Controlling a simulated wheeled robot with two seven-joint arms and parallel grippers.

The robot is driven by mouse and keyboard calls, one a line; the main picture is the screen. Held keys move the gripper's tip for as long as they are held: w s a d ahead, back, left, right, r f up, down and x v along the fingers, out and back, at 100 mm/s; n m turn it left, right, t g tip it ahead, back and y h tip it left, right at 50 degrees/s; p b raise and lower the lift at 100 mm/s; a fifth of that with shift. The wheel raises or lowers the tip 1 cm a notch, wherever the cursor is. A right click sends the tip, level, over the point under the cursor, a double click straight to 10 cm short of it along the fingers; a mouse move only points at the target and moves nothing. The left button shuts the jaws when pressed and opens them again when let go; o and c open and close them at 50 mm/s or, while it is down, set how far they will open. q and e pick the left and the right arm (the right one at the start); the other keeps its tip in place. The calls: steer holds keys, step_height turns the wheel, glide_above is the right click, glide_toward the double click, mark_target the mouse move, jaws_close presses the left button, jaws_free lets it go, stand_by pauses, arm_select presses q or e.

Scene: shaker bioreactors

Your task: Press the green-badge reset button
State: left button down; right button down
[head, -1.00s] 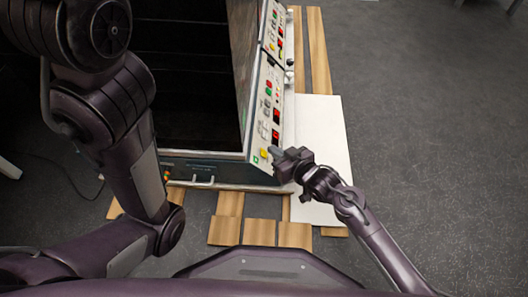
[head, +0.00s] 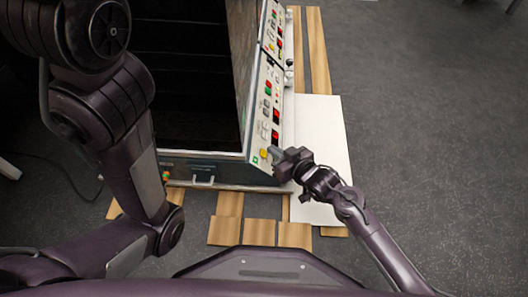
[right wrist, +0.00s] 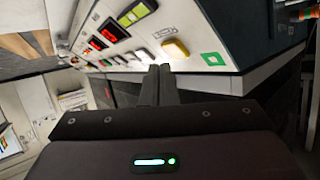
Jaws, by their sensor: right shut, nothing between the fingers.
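The green badge (right wrist: 212,59) is a green square with a white diamond on the control panel's near end, and it also shows in the head view (head: 255,160). My right gripper (head: 274,151) is shut and empty. Its fingertips (right wrist: 160,68) are close to the panel, just below and left of the yellow button in the right wrist view. I cannot tell whether they touch it. My left arm crosses the left of the head view, with its gripper out of sight.
The sloped panel (head: 257,120) carries more buttons and red displays (right wrist: 98,42). A dark-fronted cabinet (head: 195,80) stands left of it. A white board (head: 325,150) and wooden planks (head: 260,232) lie on the floor. Grey floor (head: 430,120) on the right is clear.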

stand_by(0.5)
steer(key=shift+a+f, duration=0.25)
steer(key=shift+a, duration=0.1)
steer(key=shift+a+f, duration=0.3)
steer(key=shift+f, duration=0.05)
stand_by(0.6)
steer(key=shift+r, duration=0.1)
steer(key=shift+d+r+p, duration=0.45)
steer(key=shift+p, duration=0.45)
steer(key=shift+d+r, duration=0.1)
steer(key=shift+d, duration=0.1)
